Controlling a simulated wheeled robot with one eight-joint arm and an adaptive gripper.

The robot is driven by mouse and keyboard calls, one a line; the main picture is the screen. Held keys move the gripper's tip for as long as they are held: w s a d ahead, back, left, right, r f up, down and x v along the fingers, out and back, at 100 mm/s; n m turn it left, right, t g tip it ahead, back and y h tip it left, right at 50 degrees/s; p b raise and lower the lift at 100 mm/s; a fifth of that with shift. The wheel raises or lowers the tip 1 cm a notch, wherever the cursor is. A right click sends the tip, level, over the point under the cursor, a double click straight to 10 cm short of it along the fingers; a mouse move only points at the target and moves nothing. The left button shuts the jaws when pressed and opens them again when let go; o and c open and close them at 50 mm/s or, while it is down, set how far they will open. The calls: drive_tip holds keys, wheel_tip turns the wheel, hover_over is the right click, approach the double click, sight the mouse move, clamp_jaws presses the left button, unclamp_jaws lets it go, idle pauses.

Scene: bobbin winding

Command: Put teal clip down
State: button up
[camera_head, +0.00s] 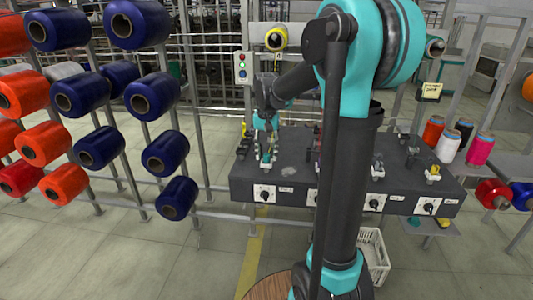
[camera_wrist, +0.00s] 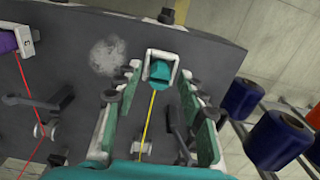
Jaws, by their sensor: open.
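The teal clip (camera_wrist: 159,71) sits inside a white U-shaped holder on the dark bench top in the wrist view. A yellow thread runs from it back to a small guide. My gripper (camera_wrist: 161,84) is open, its green-padded fingers on either side of the holder with visible gaps. The clip appears to rest in the holder, not gripped. In the head view my gripper (camera_head: 266,140) points down over the left end of the bench; the clip is too small and covered there to make out.
The dark bench (camera_head: 240,181) carries several knobs and other stations. A purple clip (camera_wrist: 6,43) with a red thread stands at the left in the wrist view. Racks of blue bobbins (camera_head: 153,96) stand left of the bench. A white crate (camera_head: 375,257) is on the floor.

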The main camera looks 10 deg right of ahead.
sight(267, 154)
wheel_tip(267, 154, up, 12)
drive_tip(key=s+d+f+n+t, duration=0.1)
drive_tip(key=s+d+f+t, duration=0.1)
drive_tip(key=s+f, duration=0.9)
drive_tip(key=s+d+f+n+t, duration=0.2)
drive_tip(key=s+f, duration=0.9)
drive_tip(key=f, duration=0.3)
drive_tip(key=shift+f+n, duration=0.3)
drive_tip(key=shift+f, duration=0.05)
drive_tip(key=shift+o, duration=0.6)
